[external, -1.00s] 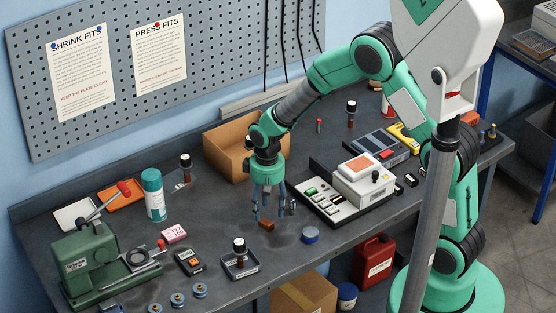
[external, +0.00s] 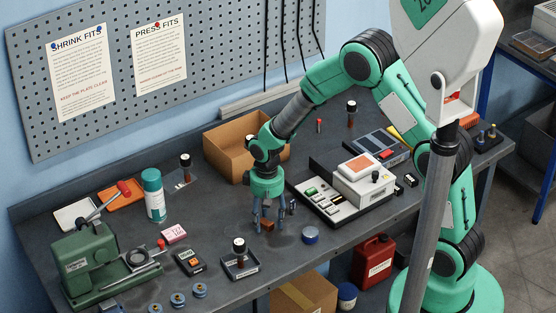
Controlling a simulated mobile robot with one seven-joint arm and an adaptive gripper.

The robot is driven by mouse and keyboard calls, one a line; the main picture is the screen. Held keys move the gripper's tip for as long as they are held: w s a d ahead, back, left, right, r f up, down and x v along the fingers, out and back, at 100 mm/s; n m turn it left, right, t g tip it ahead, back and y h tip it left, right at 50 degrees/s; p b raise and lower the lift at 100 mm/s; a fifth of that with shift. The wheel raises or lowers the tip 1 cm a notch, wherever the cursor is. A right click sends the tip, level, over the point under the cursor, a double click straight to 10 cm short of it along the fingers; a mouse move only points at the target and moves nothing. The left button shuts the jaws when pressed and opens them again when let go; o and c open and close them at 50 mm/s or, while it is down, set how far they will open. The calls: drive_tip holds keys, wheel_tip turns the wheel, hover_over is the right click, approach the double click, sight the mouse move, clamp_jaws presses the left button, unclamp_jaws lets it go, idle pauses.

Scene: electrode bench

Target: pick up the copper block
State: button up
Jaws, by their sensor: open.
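The copper block (external: 267,225) is a small orange-brown piece lying on the dark bench, near the middle front. My gripper (external: 268,226) points straight down over it, with its fingers apart and low around the block. The fingers partly hide the block. I cannot tell whether any finger touches it.
A small tray with a dark bottle (external: 240,262) is to the front left. A cardboard box (external: 225,145) stands behind my gripper, and a white device (external: 362,182) is at the right.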

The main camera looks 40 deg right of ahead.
sight(267, 221)
clamp_jaws()
drive_tip(key=shift+r, duration=0.15)
drive_tip(key=shift+r, duration=0.55)
wheel_tip(267, 221, up, 2)
drive_tip(key=shift+r+p, duration=0.1)
drive_tip(key=shift+p, duration=0.3)
drive_tip(key=s+d, duration=0.1)
drive_tip(key=s, duration=0.4)
drive_tip(key=s+d+r+p, duration=0.1)
drive_tip(key=s, duration=0.4)
drive_tip(key=s+d, duration=0.2)
drive_tip(key=s, duration=0.3)
drive_tip(key=shift+s+r, duration=0.2)
drive_tip(key=shift+s, duration=0.05)
